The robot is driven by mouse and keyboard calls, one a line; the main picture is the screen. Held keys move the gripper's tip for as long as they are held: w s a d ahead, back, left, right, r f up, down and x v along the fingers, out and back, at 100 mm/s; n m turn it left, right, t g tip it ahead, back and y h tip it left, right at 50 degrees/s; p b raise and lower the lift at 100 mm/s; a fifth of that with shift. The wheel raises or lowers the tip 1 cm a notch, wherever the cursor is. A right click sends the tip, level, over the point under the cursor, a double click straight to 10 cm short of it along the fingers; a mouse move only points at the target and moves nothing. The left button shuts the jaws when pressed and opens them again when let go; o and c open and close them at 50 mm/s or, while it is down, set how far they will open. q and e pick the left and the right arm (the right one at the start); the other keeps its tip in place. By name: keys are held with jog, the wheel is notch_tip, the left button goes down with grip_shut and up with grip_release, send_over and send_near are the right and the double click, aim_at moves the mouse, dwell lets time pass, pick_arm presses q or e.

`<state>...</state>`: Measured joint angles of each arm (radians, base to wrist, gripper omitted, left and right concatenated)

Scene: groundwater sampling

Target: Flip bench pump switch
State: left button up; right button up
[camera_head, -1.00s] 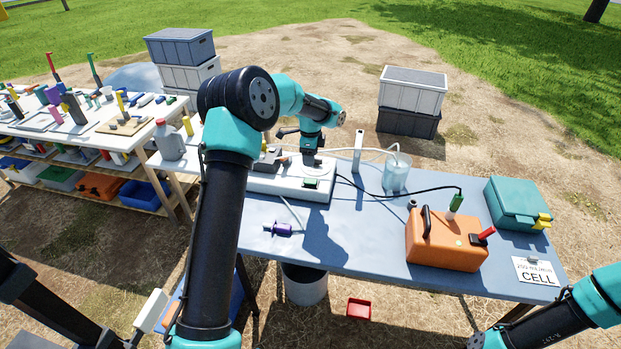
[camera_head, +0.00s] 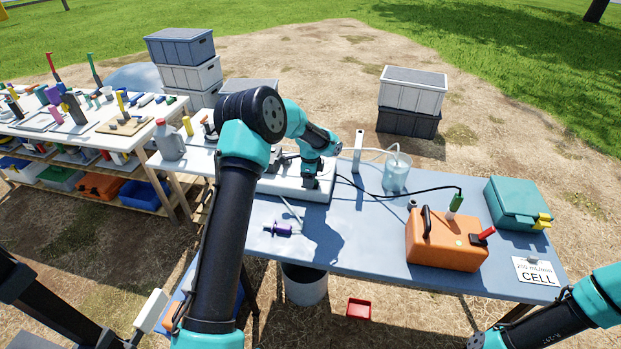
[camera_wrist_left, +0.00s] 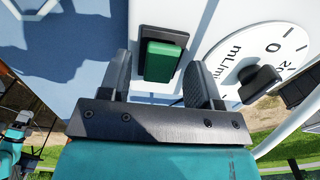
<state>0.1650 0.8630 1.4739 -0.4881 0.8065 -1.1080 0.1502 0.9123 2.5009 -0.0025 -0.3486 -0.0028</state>
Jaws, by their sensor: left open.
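The bench pump is a white box (camera_head: 325,193) on the blue-grey table (camera_head: 375,235). In the left wrist view it carries a green rocker switch (camera_wrist_left: 162,61) in a dark frame and, to its right, a white dial (camera_wrist_left: 262,62) with a black knob. My left gripper (camera_head: 310,184) is over the pump's front part and hides the switch in the head view. In the left wrist view my left gripper (camera_wrist_left: 160,82) is open, with one finger on each side of the switch and nothing gripped. Contact with the switch cannot be told. My right gripper is out of view.
A clear beaker (camera_head: 396,174) with tubing stands right of the pump. An orange battery box (camera_head: 445,240) with a black cable and a teal case (camera_head: 515,203) sit further right. The table's middle front is clear.

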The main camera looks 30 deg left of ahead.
pick_arm(q)
jog(key=c, duration=0.9)
jog(key=shift+a+h, duration=0.1)
jog(key=shift+h, duration=0.2)
jog(key=shift+s+a+t+h, duration=0.1)
jog(key=shift+t+h, duration=0.2)
jog(key=shift+h, duration=0.4)
jog(key=o, duration=0.9)
jog(key=shift+r, duration=0.15)
